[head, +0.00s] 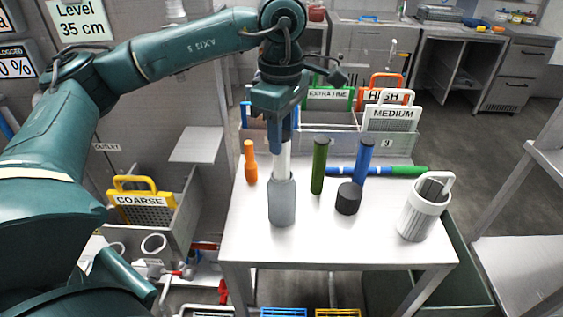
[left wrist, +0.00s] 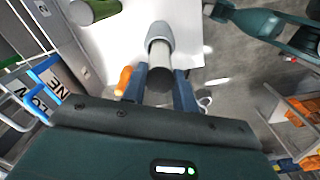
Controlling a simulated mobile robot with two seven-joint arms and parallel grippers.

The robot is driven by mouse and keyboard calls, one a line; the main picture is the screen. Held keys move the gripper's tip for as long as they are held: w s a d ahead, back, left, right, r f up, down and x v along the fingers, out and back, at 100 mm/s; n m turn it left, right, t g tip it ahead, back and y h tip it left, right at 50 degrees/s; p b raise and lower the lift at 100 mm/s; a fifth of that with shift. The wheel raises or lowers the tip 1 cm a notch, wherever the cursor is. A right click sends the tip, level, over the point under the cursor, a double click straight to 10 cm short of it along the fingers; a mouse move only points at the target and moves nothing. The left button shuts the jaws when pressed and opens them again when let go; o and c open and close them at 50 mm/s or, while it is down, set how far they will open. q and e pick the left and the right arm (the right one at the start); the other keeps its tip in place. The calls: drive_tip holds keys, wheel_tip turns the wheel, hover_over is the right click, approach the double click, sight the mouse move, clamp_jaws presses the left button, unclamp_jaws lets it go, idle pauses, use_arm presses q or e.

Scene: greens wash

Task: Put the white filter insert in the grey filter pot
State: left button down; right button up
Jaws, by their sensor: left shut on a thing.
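My left gripper (head: 283,147) points down over the white table and is shut on the white filter insert (head: 283,163), a slim white cylinder held upright. The grey filter pot (head: 282,204), bottle-shaped with sloping shoulders, stands upright directly below. The insert's lower end meets the pot's mouth; I cannot tell how deep it reaches inside. In the left wrist view the gripper (left wrist: 160,92) has its blue fingers on both sides of the insert (left wrist: 159,55), whose near end looks dark. The pot (left wrist: 160,36) lies in line beyond it. My right gripper is not visible.
An orange handle (head: 250,162) stands left of the pot. A green cylinder (head: 319,167), a blue cylinder (head: 362,162) and a black cylinder (head: 348,200) stand to its right. A white basket (head: 424,215) is near the right edge. The table's front strip is clear.

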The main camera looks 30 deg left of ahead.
sight(282, 162)
use_arm(q)
wheel_tip(282, 162, down, 6)
drive_tip(key=shift+f, duration=0.25)
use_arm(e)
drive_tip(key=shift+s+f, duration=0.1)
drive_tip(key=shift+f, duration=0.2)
use_arm(q)
drive_tip(key=shift+f, duration=0.25)
drive_tip(key=c, duration=1.1)
unclamp_jaws()
drive_tip(key=shift+r, duration=0.15)
